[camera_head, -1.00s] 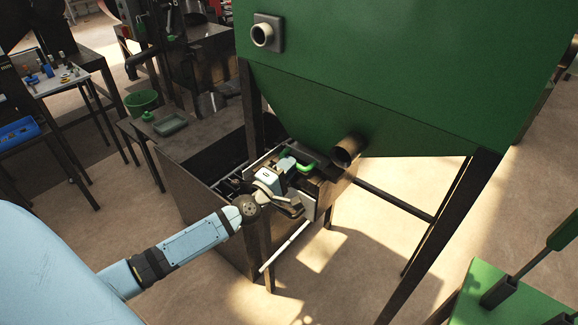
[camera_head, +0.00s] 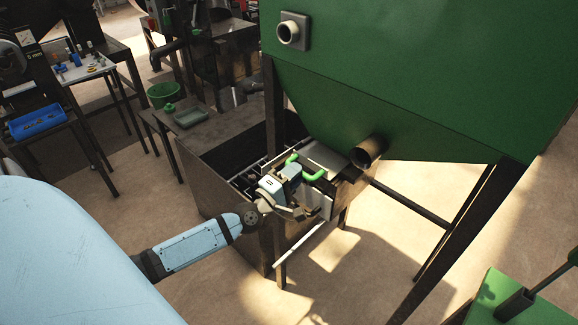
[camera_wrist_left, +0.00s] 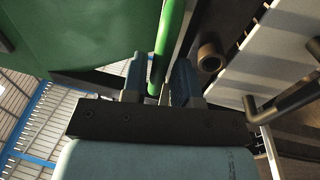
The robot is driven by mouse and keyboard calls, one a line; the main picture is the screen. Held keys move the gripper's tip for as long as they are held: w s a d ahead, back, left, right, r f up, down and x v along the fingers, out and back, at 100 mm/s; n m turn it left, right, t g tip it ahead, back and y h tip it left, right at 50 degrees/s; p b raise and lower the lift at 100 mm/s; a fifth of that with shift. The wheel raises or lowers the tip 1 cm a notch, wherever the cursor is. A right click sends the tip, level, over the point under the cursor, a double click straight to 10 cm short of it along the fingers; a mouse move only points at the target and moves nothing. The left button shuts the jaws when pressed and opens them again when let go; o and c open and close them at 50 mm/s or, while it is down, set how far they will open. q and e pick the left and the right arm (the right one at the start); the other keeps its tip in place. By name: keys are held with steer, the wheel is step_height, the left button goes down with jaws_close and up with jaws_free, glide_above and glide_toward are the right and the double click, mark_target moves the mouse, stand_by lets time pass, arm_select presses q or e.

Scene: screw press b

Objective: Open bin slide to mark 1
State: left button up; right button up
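The bin slide (camera_head: 326,157) is a flat grey plate under the green bin (camera_head: 405,85), and part of it lies out from under the bin. Its green handle (camera_head: 313,176) is at the near end of the plate. My left gripper (camera_head: 297,171) is at the handle, with its fingers on either side of the bar. In the left wrist view the green handle (camera_wrist_left: 170,35) runs between the two blue fingers of the left gripper (camera_wrist_left: 158,84), which look closed on it. My right gripper is out of view.
A dark pipe (camera_head: 368,151) sticks out of the bin's lower slope. Dark bin legs (camera_head: 468,225) stand close by on the right.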

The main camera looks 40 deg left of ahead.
arm_select(q)
steer(key=s+a+f+b, duration=0.1)
steer(key=s+f+b, duration=0.1)
steer(key=s, duration=1.1)
steer(key=shift+s+f+b, duration=0.25)
steer(key=shift+s+b, duration=0.05)
steer(key=shift+b, duration=0.5)
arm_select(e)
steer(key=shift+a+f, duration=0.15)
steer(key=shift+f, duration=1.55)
